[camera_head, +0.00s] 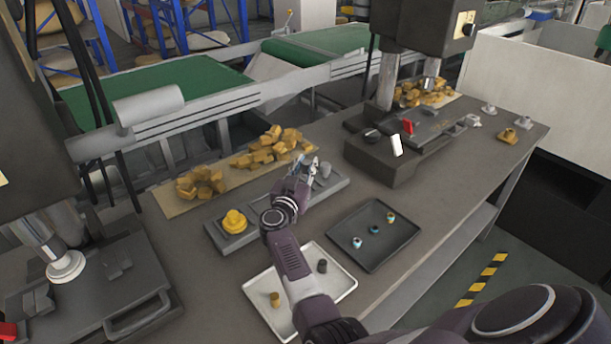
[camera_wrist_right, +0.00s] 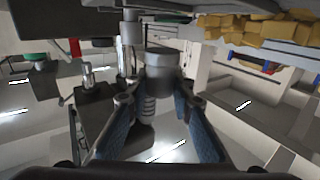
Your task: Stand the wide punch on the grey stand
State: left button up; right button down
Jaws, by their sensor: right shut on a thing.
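The grey stand (camera_head: 262,222) is a long flat block on the workbench. A yellow round piece (camera_head: 235,221) sits on its left end. My right gripper (camera_head: 313,166) is over the stand's right end, shut on a grey punch with a broad round head, which I take as the wide punch (camera_head: 323,171). In the right wrist view the punch (camera_wrist_right: 163,72) shows between the blue-padded fingers (camera_wrist_right: 165,115), with its broad head beyond the fingertips. I cannot tell whether its base touches the stand. My left gripper is out of view.
A white tray (camera_head: 343,277) holds a brass piece (camera_head: 275,299) and a dark grey piece (camera_head: 322,266). A black tray (camera_head: 397,252) holds several small coloured pieces. Brass chunks (camera_head: 270,148) lie behind the stand. Presses stand at left (camera_head: 110,275) and right (camera_head: 385,160).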

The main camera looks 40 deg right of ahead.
jog(key=shift+w+f+b, duration=0.1)
jog(key=shift+f+b, duration=0.45)
jog(key=shift+f, duration=0.35)
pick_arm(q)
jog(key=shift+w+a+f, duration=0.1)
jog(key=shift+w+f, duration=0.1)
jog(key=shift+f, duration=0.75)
pick_arm(e)
jog(key=shift+r, duration=0.15)
